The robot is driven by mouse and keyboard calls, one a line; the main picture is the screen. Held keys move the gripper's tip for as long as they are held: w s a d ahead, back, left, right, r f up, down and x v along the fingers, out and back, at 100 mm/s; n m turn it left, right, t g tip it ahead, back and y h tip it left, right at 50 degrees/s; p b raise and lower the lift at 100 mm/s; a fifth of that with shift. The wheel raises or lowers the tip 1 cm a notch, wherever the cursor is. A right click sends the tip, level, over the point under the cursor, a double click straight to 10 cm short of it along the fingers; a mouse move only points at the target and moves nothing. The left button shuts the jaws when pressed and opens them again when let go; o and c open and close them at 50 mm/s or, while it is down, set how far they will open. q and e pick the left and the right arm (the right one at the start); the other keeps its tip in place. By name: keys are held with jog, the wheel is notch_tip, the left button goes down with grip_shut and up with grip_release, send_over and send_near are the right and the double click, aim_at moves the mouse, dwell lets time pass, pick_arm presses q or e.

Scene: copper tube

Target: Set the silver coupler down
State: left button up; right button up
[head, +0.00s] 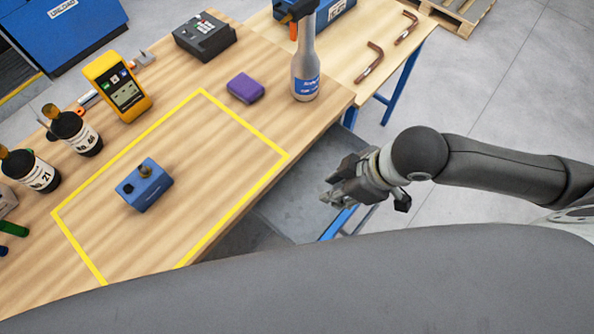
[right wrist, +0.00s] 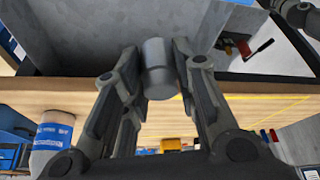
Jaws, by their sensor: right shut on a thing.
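The silver coupler (right wrist: 158,70) is a short grey cylinder between the fingers of my right gripper (right wrist: 160,62) in the right wrist view. The fingers are shut on its sides. In the head view my right gripper (head: 333,192) is off the front edge of the wooden table (head: 230,190), over the gap beside it. The coupler is hard to make out there. My left gripper shows in neither view.
A yellow taped rectangle (head: 243,123) marks the table, with a blue block (head: 146,188) inside. Bent copper tubes (head: 370,63) lie on another table. Most of the taped area is bare.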

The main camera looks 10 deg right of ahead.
jog(key=s+f+n, duration=0.1)
jog(key=s+a+f+n, duration=0.1)
jog(key=s, duration=0.1)
jog(key=shift+f+g+b, duration=0.3)
jog(key=shift+w+f+b, duration=0.15)
jog(key=shift+f+b, duration=0.05)
jog(key=shift+b, duration=0.2)
jog(key=w+b, duration=0.1)
jog(key=w+f+b, duration=0.1)
jog(key=b, duration=0.1)
jog(key=w+f+b, duration=0.1)
jog(key=w+b, duration=0.1)
jog(key=shift+a, duration=0.2)
send_over(305, 182)
jog(key=s+d, duration=0.1)
jog(key=d, duration=0.1)
jog(key=f, duration=0.6)
jog(key=shift+a+f, duration=0.25)
jog(key=shift+w+f, duration=0.3)
jog(key=shift+f, duration=0.2)
jog(key=shift+f+y+p, duration=0.3)
jog(key=shift+f+p, duration=0.05)
jog(key=shift+f, duration=1.15)
jog(key=shift+f, duration=0.1)
